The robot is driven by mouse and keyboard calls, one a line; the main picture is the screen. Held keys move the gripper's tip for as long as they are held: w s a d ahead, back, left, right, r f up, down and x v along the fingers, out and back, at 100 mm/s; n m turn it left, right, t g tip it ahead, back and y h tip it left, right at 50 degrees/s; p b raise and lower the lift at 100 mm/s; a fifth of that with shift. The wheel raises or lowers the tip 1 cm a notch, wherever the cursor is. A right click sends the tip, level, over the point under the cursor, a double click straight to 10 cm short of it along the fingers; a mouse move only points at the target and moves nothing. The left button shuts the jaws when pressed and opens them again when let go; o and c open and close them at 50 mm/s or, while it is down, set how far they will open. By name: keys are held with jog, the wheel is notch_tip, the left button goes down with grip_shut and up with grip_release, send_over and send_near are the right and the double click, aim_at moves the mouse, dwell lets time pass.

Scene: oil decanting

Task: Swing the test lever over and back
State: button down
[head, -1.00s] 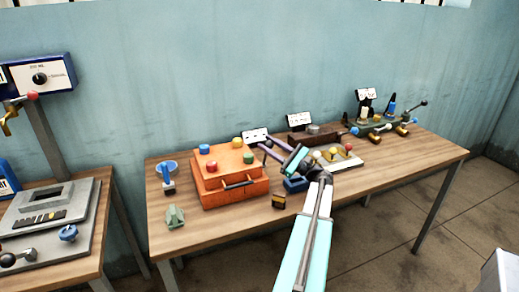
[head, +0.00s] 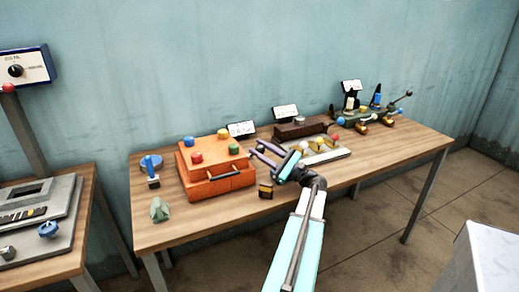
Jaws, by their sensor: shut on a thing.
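My gripper (head: 267,153) is over the middle of the workbench, just right of the orange box (head: 218,187) and left of the pale tray with coloured knobs (head: 345,152). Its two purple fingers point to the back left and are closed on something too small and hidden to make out. I cannot tell for sure which part is the test lever. A slim lever with a ball end (head: 403,98) sticks up from the green device (head: 381,123) at the back right, well away from my gripper.
The bench (head: 205,226) has bare wood along its front edge. A green piece (head: 160,209) and a blue-topped stand (head: 152,169) are at its left. A small dark block (head: 265,191) lies near the front. A second bench with a grey machine (head: 60,217) stands at the left.

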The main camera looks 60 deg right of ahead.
jog(key=shift+f, duration=0.15)
jog(key=c, duration=1.3)
grip_release()
jog(key=shift+w, duration=0.1)
jog(key=shift+b+v, duration=0.6)
jog(key=shift+v, duration=3.2)
